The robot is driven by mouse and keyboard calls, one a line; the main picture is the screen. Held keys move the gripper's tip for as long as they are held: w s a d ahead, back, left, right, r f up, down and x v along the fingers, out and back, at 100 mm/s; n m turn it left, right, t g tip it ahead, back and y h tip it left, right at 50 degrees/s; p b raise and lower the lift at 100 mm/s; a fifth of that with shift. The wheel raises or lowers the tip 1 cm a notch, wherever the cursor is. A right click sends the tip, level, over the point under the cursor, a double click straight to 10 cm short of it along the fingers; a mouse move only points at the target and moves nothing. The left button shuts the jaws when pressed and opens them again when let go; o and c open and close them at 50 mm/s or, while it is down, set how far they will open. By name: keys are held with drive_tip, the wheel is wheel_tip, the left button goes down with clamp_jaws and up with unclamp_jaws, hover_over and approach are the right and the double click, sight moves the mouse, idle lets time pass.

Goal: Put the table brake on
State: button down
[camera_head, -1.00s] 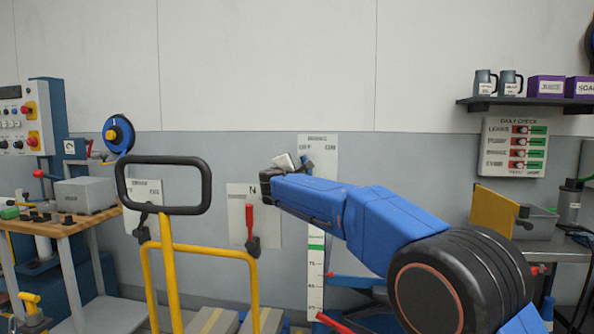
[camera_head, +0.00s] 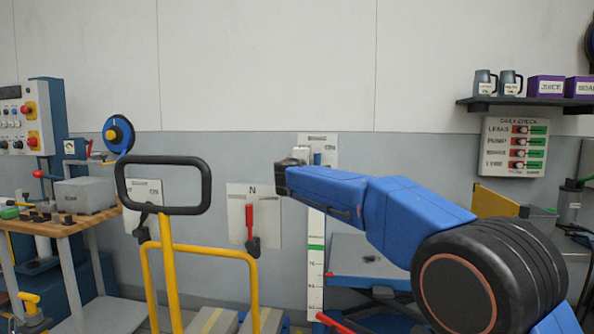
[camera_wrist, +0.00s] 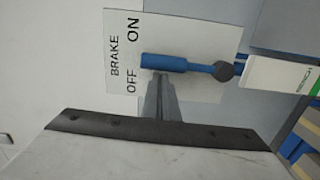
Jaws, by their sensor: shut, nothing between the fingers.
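The brake plate (camera_wrist: 120,60) on the wall reads BRAKE, OFF and ON; in the wrist view its writing is turned sideways. Its blue brake lever (camera_wrist: 180,63) runs from a round pivot and lies between the OFF and ON words. In the head view the plate (camera_head: 325,146) shows just past my arm, with a bit of blue lever (camera_head: 318,158). My gripper (camera_wrist: 160,80) is shut and empty, its fingertips at the OFF side of the lever; I cannot tell if they touch. The lift table (camera_head: 365,250) is low, partly behind my arm.
A plate marked N with a red lever (camera_head: 250,218) is on the wall to the left. A yellow cart with a black handle (camera_head: 163,160) stands in front. A white height scale (camera_head: 316,265) hangs below the brake plate. A shelf (camera_head: 530,102) is at upper right.

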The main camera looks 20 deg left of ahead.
drive_tip(key=d+m, duration=0.2)
drive_tip(key=m, duration=0.1)
drive_tip(key=shift+w+d+r, duration=0.1)
drive_tip(key=shift+w+d, duration=0.35)
drive_tip(key=shift+d, duration=0.45)
drive_tip(key=shift+w+d, duration=0.1)
drive_tip(key=shift+d, duration=0.05)
